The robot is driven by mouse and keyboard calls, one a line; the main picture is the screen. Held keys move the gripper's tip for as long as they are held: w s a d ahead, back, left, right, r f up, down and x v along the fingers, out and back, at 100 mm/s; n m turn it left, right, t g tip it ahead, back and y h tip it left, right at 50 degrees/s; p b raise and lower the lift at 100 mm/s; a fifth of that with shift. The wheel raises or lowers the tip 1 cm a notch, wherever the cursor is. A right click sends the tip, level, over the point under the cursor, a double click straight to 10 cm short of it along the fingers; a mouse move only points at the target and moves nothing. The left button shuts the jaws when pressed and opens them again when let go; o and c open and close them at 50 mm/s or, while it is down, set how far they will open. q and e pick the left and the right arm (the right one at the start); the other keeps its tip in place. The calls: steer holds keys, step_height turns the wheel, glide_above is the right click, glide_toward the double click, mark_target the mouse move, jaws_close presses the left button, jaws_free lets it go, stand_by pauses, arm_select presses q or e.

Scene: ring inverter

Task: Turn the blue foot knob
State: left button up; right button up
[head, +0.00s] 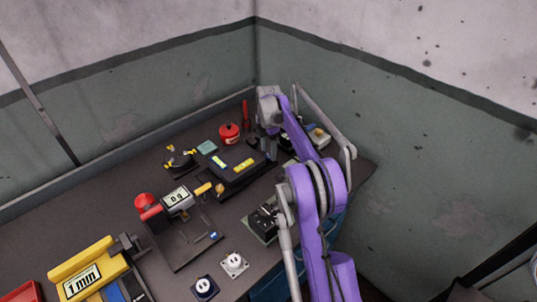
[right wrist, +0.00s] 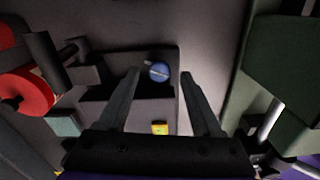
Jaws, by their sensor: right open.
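A round blue knob (right wrist: 159,71) with a pale slot line shows in the right wrist view, on a dark grey surface beside a black block. My right gripper (right wrist: 160,74) is open, with one fingertip on each side of the knob in the picture. I cannot tell whether it touches the knob. In the head view my right gripper (head: 269,153) points down at the back of the bench, by a black device (head: 236,178) with yellow labels, and hides what is under it. Another small blue knob (head: 213,236) sits on the scale's dark base plate. My left gripper is not in view.
A red pot (head: 229,133) and a teal pad (head: 207,147) stand left of the right gripper. The scale (head: 178,200) reads "0 g". Walls close off the back.

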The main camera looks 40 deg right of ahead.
steer(key=shift+f, duration=0.95)
steer(key=shift+c, duration=0.2)
jaws_close()
